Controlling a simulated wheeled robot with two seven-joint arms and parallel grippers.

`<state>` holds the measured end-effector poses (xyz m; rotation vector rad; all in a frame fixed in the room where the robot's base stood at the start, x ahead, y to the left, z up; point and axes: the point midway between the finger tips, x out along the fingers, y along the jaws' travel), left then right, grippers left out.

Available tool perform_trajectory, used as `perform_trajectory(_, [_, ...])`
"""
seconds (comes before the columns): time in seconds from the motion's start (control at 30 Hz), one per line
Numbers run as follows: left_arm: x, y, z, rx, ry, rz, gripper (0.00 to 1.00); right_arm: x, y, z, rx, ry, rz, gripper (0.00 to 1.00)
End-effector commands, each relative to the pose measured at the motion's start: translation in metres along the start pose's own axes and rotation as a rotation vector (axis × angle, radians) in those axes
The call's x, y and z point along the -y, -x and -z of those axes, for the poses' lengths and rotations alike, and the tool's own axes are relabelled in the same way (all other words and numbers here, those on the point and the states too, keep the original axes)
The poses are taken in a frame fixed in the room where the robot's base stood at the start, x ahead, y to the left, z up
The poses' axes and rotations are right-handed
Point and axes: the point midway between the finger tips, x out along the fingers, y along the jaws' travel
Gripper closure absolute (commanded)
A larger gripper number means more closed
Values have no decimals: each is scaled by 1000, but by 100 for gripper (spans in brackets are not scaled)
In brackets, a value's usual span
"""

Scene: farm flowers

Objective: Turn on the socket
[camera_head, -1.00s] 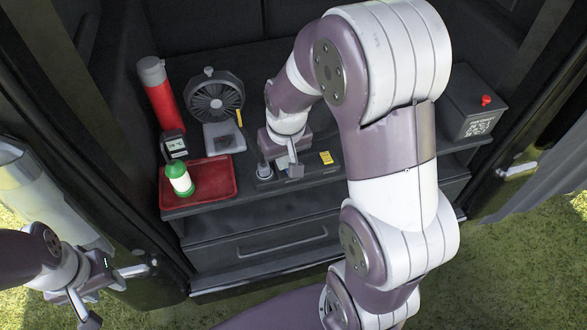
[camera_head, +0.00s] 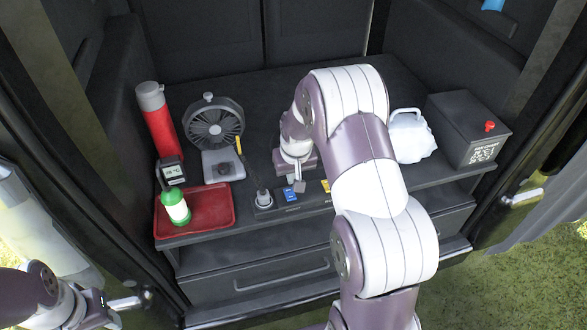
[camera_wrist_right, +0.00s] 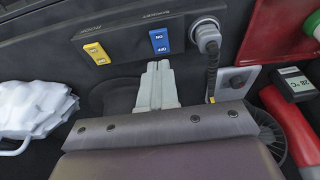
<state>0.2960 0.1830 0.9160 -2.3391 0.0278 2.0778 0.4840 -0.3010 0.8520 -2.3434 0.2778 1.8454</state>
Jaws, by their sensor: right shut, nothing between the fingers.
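The socket is a dark power strip (camera_head: 318,205) along the front of the shelf, with a blue switch (camera_head: 290,195) and a yellow switch (camera_head: 325,186). A grey plug (camera_head: 263,197) sits at its left end. My right gripper (camera_head: 299,187) is shut and empty, just behind the blue switch. In the right wrist view the closed fingertips (camera_wrist_right: 158,65) point at the blue switch (camera_wrist_right: 159,41), with a small gap in the picture. Contact cannot be told.
A red tray (camera_head: 215,215) with a green-and-white bottle (camera_head: 175,207) is at left. A fan (camera_head: 215,125), a red flask (camera_head: 158,120) and a thermometer (camera_head: 171,170) stand behind. A white jug (camera_head: 412,137) and a black battery box (camera_head: 465,130) are at right.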

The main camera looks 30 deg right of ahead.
Motion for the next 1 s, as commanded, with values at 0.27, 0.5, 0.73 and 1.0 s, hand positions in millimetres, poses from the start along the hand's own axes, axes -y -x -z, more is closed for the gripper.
perform_trajectory(0.27, [0,-2,0,0,0,0,57,0,-53,-8,4,0,0,100])
perform_trajectory(0.5, [0,-2,0,0,0,0,57,0,-70,-14,1,0,0,100])
perform_trajectory(0.73, [0,-2,0,0,0,0,57,0,-71,-14,0,0,0,100])
perform_trajectory(1.0, [0,-3,0,0,0,0,57,0,-77,-19,0,0,0,100])
